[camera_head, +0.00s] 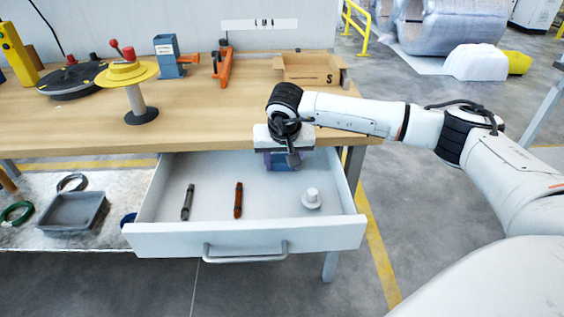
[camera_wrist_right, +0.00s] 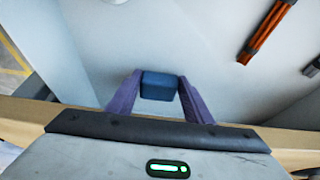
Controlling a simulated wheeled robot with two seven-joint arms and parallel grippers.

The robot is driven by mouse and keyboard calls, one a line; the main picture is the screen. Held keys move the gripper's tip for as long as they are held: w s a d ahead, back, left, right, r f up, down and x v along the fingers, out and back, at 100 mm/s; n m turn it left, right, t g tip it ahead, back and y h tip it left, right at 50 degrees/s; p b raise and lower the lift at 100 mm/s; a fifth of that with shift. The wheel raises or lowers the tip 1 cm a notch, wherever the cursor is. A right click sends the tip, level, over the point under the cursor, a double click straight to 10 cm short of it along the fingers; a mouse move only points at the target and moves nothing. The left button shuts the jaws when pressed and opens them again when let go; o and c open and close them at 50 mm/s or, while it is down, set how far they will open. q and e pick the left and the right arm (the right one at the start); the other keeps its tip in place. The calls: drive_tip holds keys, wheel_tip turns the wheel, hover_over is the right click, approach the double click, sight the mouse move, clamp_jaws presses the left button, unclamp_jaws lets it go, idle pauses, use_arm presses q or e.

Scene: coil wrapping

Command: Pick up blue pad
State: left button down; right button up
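The blue pad (camera_wrist_right: 159,86) is a small dark blue block between the two purple fingers of my right gripper (camera_wrist_right: 160,90) in the right wrist view. Both fingers lie against its sides with no gap that I can see, so the gripper looks shut on it. In the head view my right gripper (camera_head: 283,160) reaches down into the back right of the open drawer (camera_head: 245,238). There the pad is mostly hidden by the wrist and fingers. Whether the pad still touches the drawer floor I cannot tell. My left gripper is not in view.
The drawer also holds a dark tool (camera_head: 188,202), a red-brown tool (camera_head: 238,200) and a white knob-like piece (camera_head: 312,199). The workbench edge (camera_head: 200,142) is close behind my right gripper. A cardboard tray (camera_head: 310,70) stands on the bench. The drawer's middle floor is mostly clear.

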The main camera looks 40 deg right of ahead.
drive_tip(key=shift+c, duration=0.6)
drive_tip(key=shift+s+a+r, duration=0.15)
drive_tip(key=shift+r, duration=0.05)
drive_tip(key=s+a+r, duration=0.7)
drive_tip(key=s, duration=0.4)
drive_tip(key=shift+s+r, duration=0.3)
